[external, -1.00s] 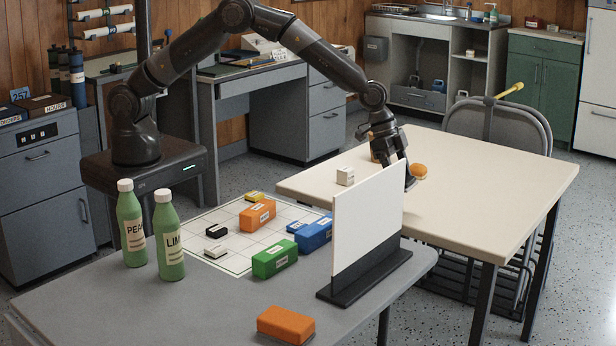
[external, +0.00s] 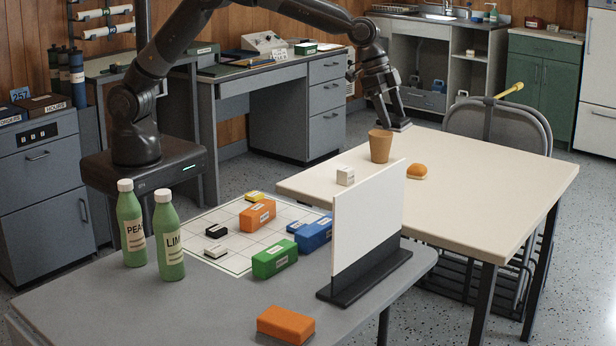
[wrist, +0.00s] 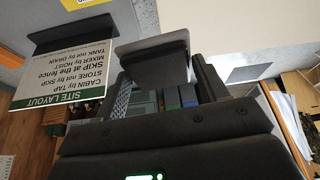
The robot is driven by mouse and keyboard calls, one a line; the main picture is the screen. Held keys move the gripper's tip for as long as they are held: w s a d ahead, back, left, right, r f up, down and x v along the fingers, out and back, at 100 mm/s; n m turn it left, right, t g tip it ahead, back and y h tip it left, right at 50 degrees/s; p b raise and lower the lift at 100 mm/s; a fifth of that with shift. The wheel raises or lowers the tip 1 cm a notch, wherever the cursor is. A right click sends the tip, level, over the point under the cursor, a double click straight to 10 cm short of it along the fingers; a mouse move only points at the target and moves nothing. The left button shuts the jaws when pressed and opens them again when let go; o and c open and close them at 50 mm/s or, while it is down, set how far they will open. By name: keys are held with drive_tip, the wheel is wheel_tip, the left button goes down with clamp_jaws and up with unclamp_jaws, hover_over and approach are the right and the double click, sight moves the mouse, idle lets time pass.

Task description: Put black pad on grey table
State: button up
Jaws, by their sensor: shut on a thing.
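My gripper (external: 393,122) is above the far left part of the cream table. It is shut on a dark pad (external: 400,125), held clear of the tabletop. In the wrist view the pad (wrist: 153,45) shows between the fingers (wrist: 160,68), with a paler grey face and dark edges. The grey table (external: 200,312) is in the foreground, left of the cream table (external: 490,175). Its front right part has bare surface around an orange block (external: 286,324).
A white sign board (external: 366,215) on a black base stands upright at the grey table's right side. Two green bottles (external: 131,225) and a gridded sheet (external: 205,215) with several blocks are left of it. A brown cup (external: 380,146), white box (external: 345,176) and bun (external: 416,172) sit on the cream table.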

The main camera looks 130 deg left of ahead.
drive_tip(key=r, duration=0.2)
drive_tip(key=d+r, duration=0.1)
drive_tip(key=r, duration=0.1)
drive_tip(key=shift+r, duration=0.2)
drive_tip(key=s+d+f+m+g+h, duration=0.15)
drive_tip(key=d+m, duration=0.45)
drive_tip(key=d, duration=1.3)
drive_tip(key=s+d+r+m+h, duration=0.1)
drive_tip(key=s+d+m+h, duration=0.35)
drive_tip(key=d, duration=1.35)
drive_tip(key=s+d+m+g+y, duration=0.1)
drive_tip(key=s+d+m+g, duration=0.1)
drive_tip(key=s+d+m, duration=0.65)
drive_tip(key=s+d+m+g, duration=0.35)
drive_tip(key=s+d, duration=0.55)
drive_tip(key=d, duration=0.8)
drive_tip(key=s+d+m+g+y, duration=0.1)
drive_tip(key=s+d+m, duration=0.55)
drive_tip(key=s, duration=0.75)
hover_over(102, 294)
drive_tip(key=w+a, duration=0.1)
drive_tip(key=shift+n, duration=0.4)
wheel_tip(102, 294, down, 25)
drive_tip(key=shift+r, duration=0.15)
drive_tip(key=shift+w+f, duration=0.1)
drive_tip(key=shift+f, duration=1.85)
